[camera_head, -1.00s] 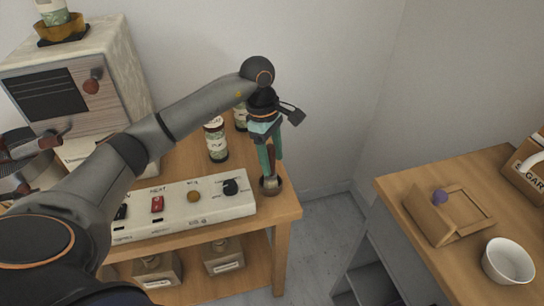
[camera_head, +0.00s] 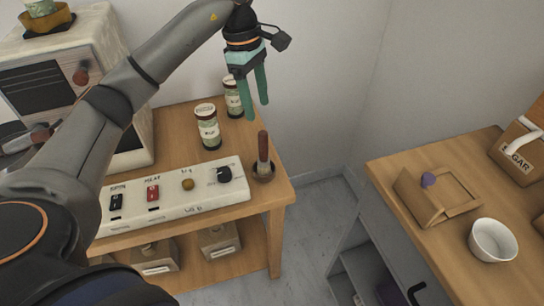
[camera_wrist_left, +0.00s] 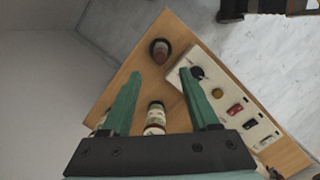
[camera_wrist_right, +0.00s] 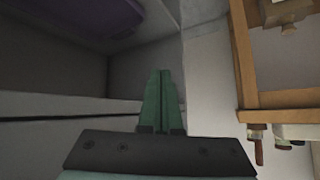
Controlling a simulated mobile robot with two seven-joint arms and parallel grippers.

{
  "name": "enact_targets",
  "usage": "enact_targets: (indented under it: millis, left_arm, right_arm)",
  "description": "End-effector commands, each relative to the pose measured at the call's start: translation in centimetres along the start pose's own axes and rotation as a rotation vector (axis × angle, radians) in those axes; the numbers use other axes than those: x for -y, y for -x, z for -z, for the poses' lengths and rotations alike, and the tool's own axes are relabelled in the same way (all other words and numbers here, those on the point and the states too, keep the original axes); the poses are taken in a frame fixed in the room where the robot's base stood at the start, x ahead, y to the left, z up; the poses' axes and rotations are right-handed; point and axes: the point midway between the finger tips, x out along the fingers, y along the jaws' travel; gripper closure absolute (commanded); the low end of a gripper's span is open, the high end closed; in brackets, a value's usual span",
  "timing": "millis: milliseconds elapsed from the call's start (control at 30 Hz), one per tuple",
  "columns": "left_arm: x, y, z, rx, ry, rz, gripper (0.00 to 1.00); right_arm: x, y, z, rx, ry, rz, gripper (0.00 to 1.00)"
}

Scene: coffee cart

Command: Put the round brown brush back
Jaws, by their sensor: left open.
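The round brown brush (camera_head: 263,147) stands handle up in a small dark round holder (camera_head: 263,173) at the right front corner of the wooden cart. In the left wrist view the brush (camera_wrist_left: 160,50) shows from above inside the holder's ring. My left gripper (camera_head: 258,101) is open and empty, raised above and behind the brush, its green fingers pointing down and apart from it. My right gripper (camera_wrist_right: 162,92) shows only in its own wrist view, with its fingers together, nothing visible between them, low beside a grey cabinet.
A white control panel (camera_head: 165,203) with knobs and switches lies left of the holder. Two labelled jars (camera_head: 208,127) stand behind it. A separate table at right holds a wooden box (camera_head: 425,195), a white bowl (camera_head: 492,240) and a sugar container (camera_head: 520,150).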

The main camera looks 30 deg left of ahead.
Motion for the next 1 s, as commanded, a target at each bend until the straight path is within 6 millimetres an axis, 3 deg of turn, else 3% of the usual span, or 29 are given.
enact_targets:
  millis: [67, 167, 300, 367, 400, 500, 600, 667, 767, 867, 967, 1000]
  left_arm:
    - [0.1, -0.7, -0.8, 0.027, -0.005, 0.007, 0.39]
    - [0.5, -3.2, -4.0, 0.147, -0.016, 0.029, 0.39]
    - [2.9, -7.8, -13.1, 0.508, 0.03, 0.124, 0.39]
    - [4.5, -8.8, -17.2, 0.7, 0.099, 0.192, 0.39]
    - [5.4, -8.9, -19.7, 0.826, 0.16, 0.242, 0.39]
    - [6.9, -8.2, -24.4, 1.126, 0.368, 0.392, 0.39]
    - [7.1, -6.9, -26.8, 1.395, 0.646, 0.565, 0.39]
    - [6.6, -6.5, -27.1, 1.534, 0.845, 0.677, 0.39]
    - [5.0, -7.1, -25.8, 1.722, 1.229, 0.871, 0.39]
    - [3.7, -10.2, -22.9, 1.84, 1.671, 1.062, 0.39]
    - [4.0, -15.4, -19.1, 1.871, 2.165, 1.237, 0.39]
    - [4.7, -18.0, -17.5, -1.697, -2.174, -1.19, 0.39]
  right_arm:
    - [0.0, 0.0, -0.1, 0.001, 0.0, 0.001, 1.0]
    - [0.1, 0.0, -0.1, 0.001, 0.0, 0.001, 1.0]
    - [0.1, 0.0, -0.1, 0.003, -0.001, 0.001, 1.0]
    - [0.1, 0.0, -0.2, 0.004, -0.001, 0.002, 1.0]
    - [0.1, 0.0, -0.2, 0.005, -0.001, 0.002, 1.0]
    - [0.1, 0.1, -0.3, 0.007, -0.002, 0.002, 1.0]
    - [0.1, 0.1, -0.4, 0.009, -0.002, 0.002, 1.0]
    - [0.2, 0.1, -0.4, 0.009, -0.003, 0.002, 1.0]
    - [0.2, 0.1, -0.4, 0.009, -0.003, 0.002, 1.0]
    - [0.2, 0.1, -0.4, 0.009, -0.004, 0.002, 1.0]
    - [0.2, 0.1, -0.4, 0.009, -0.004, 0.002, 1.0]
    - [0.2, 0.1, -0.4, 0.009, -0.004, 0.002, 1.0]
